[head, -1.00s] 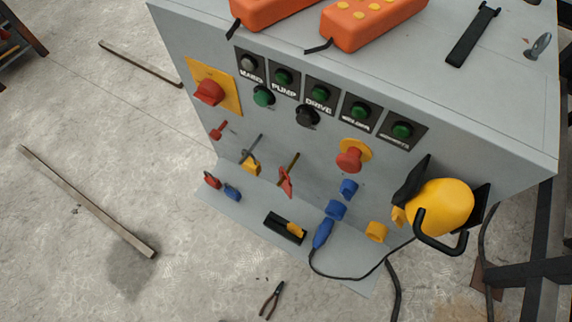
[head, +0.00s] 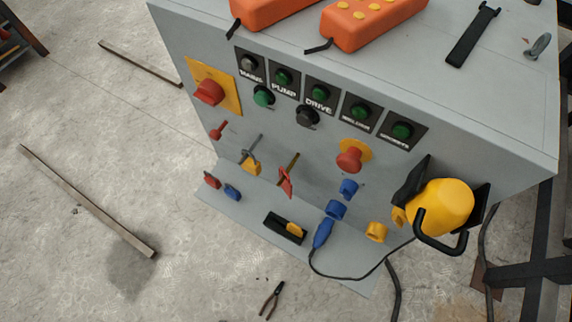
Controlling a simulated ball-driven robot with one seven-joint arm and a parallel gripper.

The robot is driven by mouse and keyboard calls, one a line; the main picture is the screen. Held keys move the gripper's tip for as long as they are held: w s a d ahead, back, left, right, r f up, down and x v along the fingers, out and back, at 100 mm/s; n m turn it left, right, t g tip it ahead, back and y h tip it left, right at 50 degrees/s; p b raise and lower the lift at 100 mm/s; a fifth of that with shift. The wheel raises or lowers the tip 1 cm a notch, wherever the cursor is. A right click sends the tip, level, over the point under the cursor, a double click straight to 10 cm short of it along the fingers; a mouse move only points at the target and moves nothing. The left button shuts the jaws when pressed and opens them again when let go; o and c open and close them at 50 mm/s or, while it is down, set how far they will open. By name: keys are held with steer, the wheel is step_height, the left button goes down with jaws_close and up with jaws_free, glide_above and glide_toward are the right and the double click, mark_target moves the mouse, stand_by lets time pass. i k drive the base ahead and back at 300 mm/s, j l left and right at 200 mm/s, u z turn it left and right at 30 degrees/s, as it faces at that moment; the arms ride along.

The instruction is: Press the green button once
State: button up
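A grey control cabinet (head: 300,150) fills the middle of the head view, its front panel facing me. A green button (head: 264,97) sits on the panel under the row of labelled plates, left of a black button (head: 307,116). Several round green lamps or buttons sit on the plates above, such as those over PUMP (head: 283,77) and DRIVE (head: 319,94). The plate at MAINS carries a grey one (head: 248,63). Nothing covers the green button. My gripper is not in view.
A red rotary switch (head: 208,92) on yellow and a red mushroom button (head: 350,159) flank the green button. A yellow plug with a black handle (head: 440,207) juts out at right. Orange pendants (head: 372,20) lie on top. Pliers (head: 271,300) and bars (head: 88,202) lie on the floor.

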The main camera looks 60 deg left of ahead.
mark_target(261, 98)
steer(key=u, duration=1.25)
